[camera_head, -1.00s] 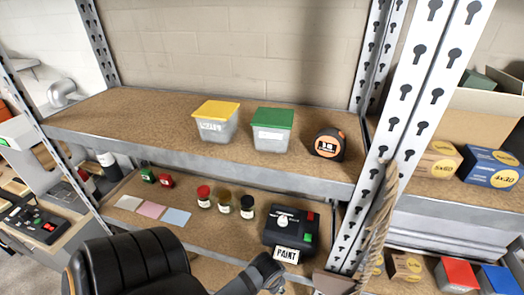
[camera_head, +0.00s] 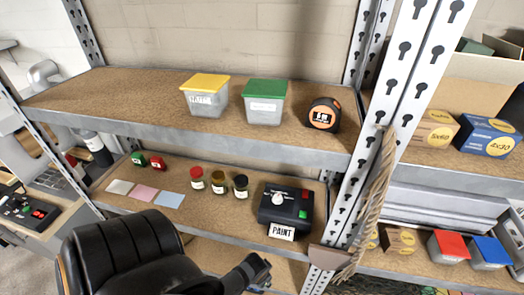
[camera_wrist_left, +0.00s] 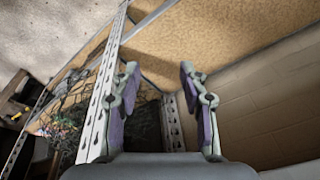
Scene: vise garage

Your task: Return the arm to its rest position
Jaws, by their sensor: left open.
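In the left wrist view my left gripper (camera_wrist_left: 158,67) has its two purple-padded fingers wide apart with nothing between them. A perforated metal upright (camera_wrist_left: 97,122) runs close by its left finger, and a block wall (camera_wrist_left: 268,110) lies to the right. In the head view a dark jointed part shows at the bottom middle, in front of the lower shelf. I cannot tell whether it is a gripper. I see no gripper fingers clearly in the head view.
The upper shelf (camera_head: 105,100) holds a yellow-lidded bin (camera_head: 206,97), a green-lidded bin (camera_head: 264,103) and a tape measure (camera_head: 323,115). Jars and a black paint device (camera_head: 285,210) stand on the lower shelf. A rope (camera_head: 372,205) hangs by the right upright. The upper shelf's left part is clear.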

